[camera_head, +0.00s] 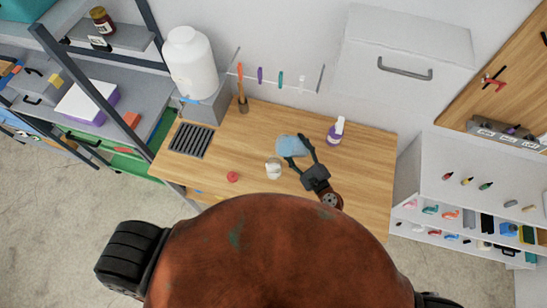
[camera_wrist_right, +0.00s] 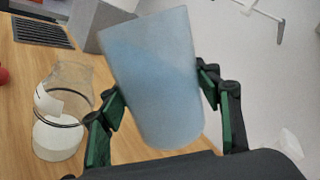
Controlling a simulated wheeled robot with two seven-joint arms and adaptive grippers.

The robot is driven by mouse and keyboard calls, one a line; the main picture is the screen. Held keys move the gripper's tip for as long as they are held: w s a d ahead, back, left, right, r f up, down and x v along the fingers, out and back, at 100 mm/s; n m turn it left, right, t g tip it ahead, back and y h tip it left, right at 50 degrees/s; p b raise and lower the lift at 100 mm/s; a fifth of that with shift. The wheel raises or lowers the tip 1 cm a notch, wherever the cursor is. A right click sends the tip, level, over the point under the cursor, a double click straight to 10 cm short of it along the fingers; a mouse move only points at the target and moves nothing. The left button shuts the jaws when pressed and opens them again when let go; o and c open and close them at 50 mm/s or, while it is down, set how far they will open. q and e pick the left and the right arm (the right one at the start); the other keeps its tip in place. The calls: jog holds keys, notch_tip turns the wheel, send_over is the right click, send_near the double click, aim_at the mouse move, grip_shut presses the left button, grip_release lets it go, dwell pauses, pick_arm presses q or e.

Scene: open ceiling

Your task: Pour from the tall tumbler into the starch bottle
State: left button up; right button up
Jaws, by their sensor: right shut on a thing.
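The tall tumbler (camera_head: 289,146), a frosted blue cup, is in my right gripper (camera_head: 297,149) above the table. The wrist view shows the tumbler (camera_wrist_right: 152,80) leaning slightly, with a finger on each side. Its inside and contents are hidden. A clear vessel (camera_head: 273,169) with white contents stands upright in front of it to the left; it shows in the wrist view (camera_wrist_right: 60,125) with a pale label and a dark ring, apart from the tumbler. A purple-and-white spray bottle (camera_head: 336,131) stands behind to the right. I cannot read which one is the starch bottle. My left gripper is not in view.
The wooden table (camera_head: 360,175) has free room at the right. A red round thing (camera_head: 233,177) lies left of the clear vessel. A dark grate (camera_head: 191,140), a white tank (camera_head: 190,65) and a tool holder (camera_head: 243,105) are at the left and back.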

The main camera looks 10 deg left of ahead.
jog(key=shift+r, duration=0.25)
jog(key=shift+f+n+b, duration=0.15)
jog(key=shift+n+b, duration=0.5)
jog(key=shift+n, duration=0.45)
dwell(0.3)
jog(key=shift+r+n, duration=1)
jog(key=shift+n, duration=0.4)
dwell(3.2)
